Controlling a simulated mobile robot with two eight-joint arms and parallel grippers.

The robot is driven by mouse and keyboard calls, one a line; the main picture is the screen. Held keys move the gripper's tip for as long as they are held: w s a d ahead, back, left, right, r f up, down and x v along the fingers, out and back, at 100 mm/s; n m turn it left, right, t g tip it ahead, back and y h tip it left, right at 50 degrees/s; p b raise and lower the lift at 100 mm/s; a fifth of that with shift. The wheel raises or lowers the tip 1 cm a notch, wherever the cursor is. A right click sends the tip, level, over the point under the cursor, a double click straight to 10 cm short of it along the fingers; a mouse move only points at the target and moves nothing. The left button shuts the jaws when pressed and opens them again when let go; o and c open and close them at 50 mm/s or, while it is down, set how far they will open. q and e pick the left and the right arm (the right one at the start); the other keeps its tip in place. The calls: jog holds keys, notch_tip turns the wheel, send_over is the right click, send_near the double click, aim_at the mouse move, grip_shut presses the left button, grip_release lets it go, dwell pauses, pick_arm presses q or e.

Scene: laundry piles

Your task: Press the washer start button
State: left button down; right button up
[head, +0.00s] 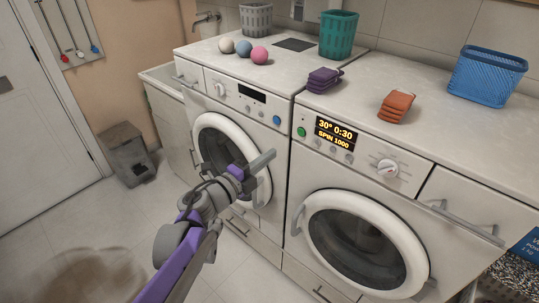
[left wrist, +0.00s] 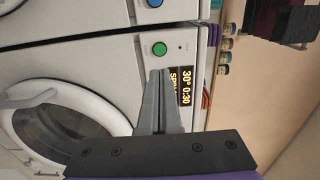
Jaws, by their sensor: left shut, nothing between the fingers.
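The washer (head: 345,165) with the lit display (head: 336,133) reading "30° 0:30 SPIN 1000" stands at the right in the head view. Its round green button (head: 301,131) is left of the display. In the left wrist view the green button (left wrist: 160,49) shows just beyond my fingertips, with the lit display (left wrist: 187,88) beside them. My left gripper (head: 271,156) is shut and empty in front of the machines, below and left of the green button in the head view. I cannot tell the exact gap to the panel. My right gripper is not in view.
A second machine (head: 232,110) with a blue button (head: 277,120) and dark display stands to the left. On top lie folded purple cloths (head: 324,80), folded orange cloths (head: 397,106), balls (head: 243,48), a green basket (head: 338,35) and a blue basket (head: 487,76). Open floor lies in front.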

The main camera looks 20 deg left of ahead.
aim_at(300, 132)
pick_arm(q)
jog(key=x, duration=1.1)
jog(key=shift+w+f, duration=0.1)
